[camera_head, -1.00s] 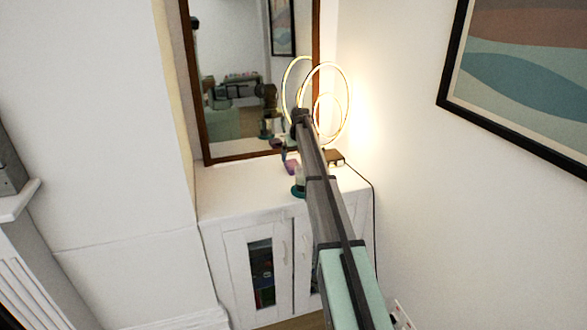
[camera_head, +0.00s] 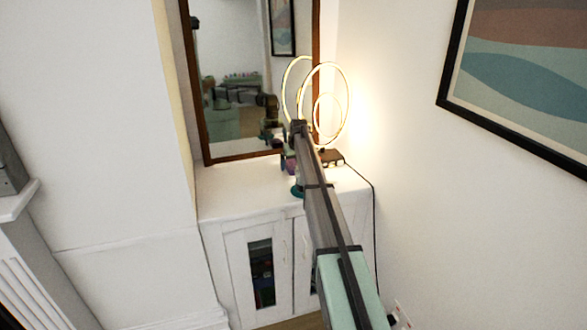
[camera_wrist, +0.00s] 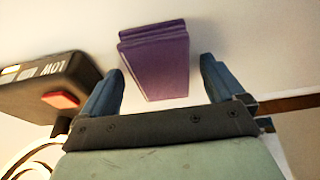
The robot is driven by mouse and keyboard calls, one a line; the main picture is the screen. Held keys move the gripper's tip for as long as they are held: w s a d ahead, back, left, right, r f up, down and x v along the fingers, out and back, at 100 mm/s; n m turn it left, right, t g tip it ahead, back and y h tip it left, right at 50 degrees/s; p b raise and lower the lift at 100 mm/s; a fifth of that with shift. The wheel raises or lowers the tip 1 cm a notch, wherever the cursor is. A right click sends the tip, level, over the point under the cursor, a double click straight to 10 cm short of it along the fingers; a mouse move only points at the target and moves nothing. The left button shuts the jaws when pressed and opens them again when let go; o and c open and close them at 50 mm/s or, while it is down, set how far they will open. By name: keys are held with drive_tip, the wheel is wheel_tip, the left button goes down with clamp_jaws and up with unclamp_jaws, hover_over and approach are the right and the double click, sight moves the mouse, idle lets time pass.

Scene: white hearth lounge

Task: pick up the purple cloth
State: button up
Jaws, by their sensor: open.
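The purple cloth (camera_wrist: 155,60) is a folded, layered block on the white cabinet top. In the wrist view it lies ahead of and between the two dark blue fingers of my gripper (camera_wrist: 162,74). The fingers are apart, with nothing held, and a gap shows on each side of the cloth. I cannot tell how high the fingertips are above the top. In the head view only a small purple patch of the cloth (camera_head: 291,167) shows beside my arm, below my gripper (camera_head: 288,154); the arm hides much there.
A black lamp base (camera_wrist: 45,85) with a red switch is close to the left finger. The lit ring lamp (camera_head: 346,100) stands at the back right. A wood-framed mirror (camera_head: 230,100) rises behind the white cabinet (camera_head: 235,195). The cabinet top's left part is clear.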

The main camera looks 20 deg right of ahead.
sight(294, 165)
drive_tip(key=shift+f, duration=0.15)
drive_tip(key=c, duration=1.1)
drive_tip(key=shift+r, duration=5.2)
drive_tip(key=shift+c, duration=0.2)
drive_tip(key=o, duration=0.6)
drive_tip(key=shift+c, duration=0.2)
drive_tip(key=c, duration=0.4)
